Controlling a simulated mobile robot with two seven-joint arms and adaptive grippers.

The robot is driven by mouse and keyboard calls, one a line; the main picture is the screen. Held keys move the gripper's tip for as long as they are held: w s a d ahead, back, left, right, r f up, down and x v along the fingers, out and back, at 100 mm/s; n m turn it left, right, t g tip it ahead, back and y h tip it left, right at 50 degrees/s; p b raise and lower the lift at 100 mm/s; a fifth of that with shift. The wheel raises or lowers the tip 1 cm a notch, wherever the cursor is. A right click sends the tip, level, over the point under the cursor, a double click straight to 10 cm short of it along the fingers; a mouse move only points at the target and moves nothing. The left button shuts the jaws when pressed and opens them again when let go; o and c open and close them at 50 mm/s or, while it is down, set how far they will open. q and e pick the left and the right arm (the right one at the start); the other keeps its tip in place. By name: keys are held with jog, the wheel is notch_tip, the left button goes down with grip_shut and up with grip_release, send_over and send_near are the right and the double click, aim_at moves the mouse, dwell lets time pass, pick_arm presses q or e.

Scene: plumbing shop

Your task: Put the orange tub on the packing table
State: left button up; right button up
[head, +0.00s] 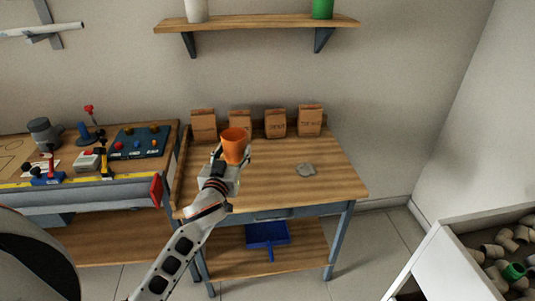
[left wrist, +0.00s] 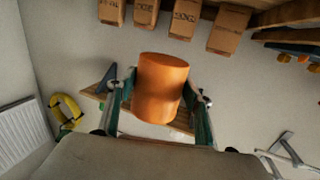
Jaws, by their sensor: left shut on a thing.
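The orange tub (head: 233,145) is held upright by my left gripper (head: 231,157), over the left part of the wooden packing table (head: 315,182). In the left wrist view the orange tub (left wrist: 162,88) sits between the two fingers, which are shut on its sides. The gap between the tub's base and the tabletop is hidden by my gripper in the head view. My right gripper is in neither view.
Several brown paper bags (head: 276,124) stand along the table's back edge. A workbench with tools (head: 62,192) adjoins on the left. The table's front middle and right are clear. A wall shelf (head: 262,22) hangs above.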

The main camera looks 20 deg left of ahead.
aim_at(225, 135)
pick_arm(q)
jog(key=shift+n+y, duration=0.5)
jog(key=shift+y, duration=0.2)
jog(key=w+a+r, duration=0.1)
jog(key=w+a, duration=0.1)
jog(key=w+a+r+p, duration=0.1)
jog(key=w+a+r, duration=0.1)
jog(key=shift+w+a+r, duration=0.2)
jog(key=shift+w+a, duration=0.1)
jog(key=shift+a, duration=0.1)
jog(key=shift+w+a+f+g+p, duration=0.15)
jog(key=shift+w+a+g+p, duration=0.05)
jog(key=shift+a+g+p, duration=0.1)
notch_tip(225, 135, down, 15)
jog(key=b, duration=0.4)
jog(key=shift+r, duration=0.2)
jog(key=shift+f+b, duration=0.3)
jog(key=shift+f, duration=0.15)
notch_tip(225, 135, down, 4)
jog(key=shift+f+b, duration=0.1)
jog(key=shift+b, duration=0.85)
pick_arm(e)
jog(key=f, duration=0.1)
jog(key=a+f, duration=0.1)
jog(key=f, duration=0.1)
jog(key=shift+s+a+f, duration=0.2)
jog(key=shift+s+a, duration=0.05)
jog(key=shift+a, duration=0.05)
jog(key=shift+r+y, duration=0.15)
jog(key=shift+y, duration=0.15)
